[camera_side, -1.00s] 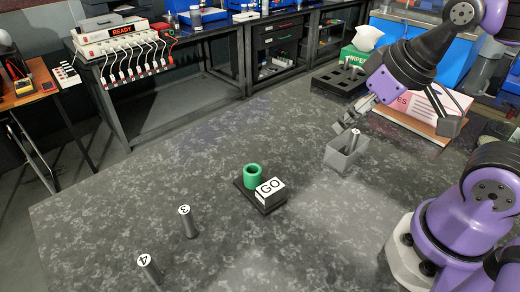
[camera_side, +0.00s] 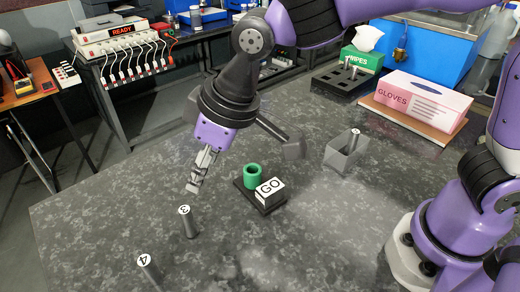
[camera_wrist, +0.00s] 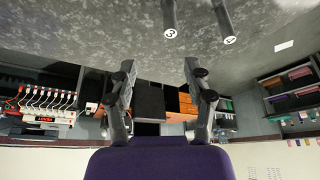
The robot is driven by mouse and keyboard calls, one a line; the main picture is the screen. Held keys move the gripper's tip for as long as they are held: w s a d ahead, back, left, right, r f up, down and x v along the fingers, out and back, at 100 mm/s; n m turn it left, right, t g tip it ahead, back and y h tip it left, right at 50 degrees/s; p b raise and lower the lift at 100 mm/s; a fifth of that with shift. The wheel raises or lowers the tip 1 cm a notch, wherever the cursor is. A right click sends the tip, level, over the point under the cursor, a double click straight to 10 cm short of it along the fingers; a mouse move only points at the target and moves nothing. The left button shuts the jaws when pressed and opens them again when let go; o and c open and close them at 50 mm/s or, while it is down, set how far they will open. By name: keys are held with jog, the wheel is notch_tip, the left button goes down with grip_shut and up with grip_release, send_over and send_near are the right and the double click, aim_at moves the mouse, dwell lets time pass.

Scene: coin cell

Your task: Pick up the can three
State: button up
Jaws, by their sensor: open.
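Can three (camera_side: 188,222) is a slim dark grey cylinder with a white top marked 3, standing upright on the speckled table. Can four (camera_side: 149,271), marked 4, stands nearer the front left. My gripper (camera_side: 193,188) is in the air above and slightly behind can three, apart from it, open and empty. In the wrist view my gripper (camera_wrist: 160,70) shows its two fingers spread. Can three (camera_wrist: 170,22) and can four (camera_wrist: 226,28) show at the top of that view, beyond the fingertips.
A green ring holder (camera_side: 253,176) and a GO block (camera_side: 270,190) sit on a black base right of can three. A grey bin (camera_side: 345,153) holds another can (camera_side: 355,137). A gloves box (camera_side: 422,101) lies at the back right. The table around can three is clear.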

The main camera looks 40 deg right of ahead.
send_over(185, 210)
jog(key=s+d, duration=0.1)
jog(key=s, duration=0.1)
jog(key=f, duration=0.4)
jog(key=shift+w+d+f, duration=0.15)
jog(key=shift+d+f, duration=0.05)
jog(key=shift+f, duration=0.1)
jog(key=x, duration=0.6)
jog(key=shift+a, duration=0.1)
jog(key=shift+c, duration=0.4)
grip_shut()
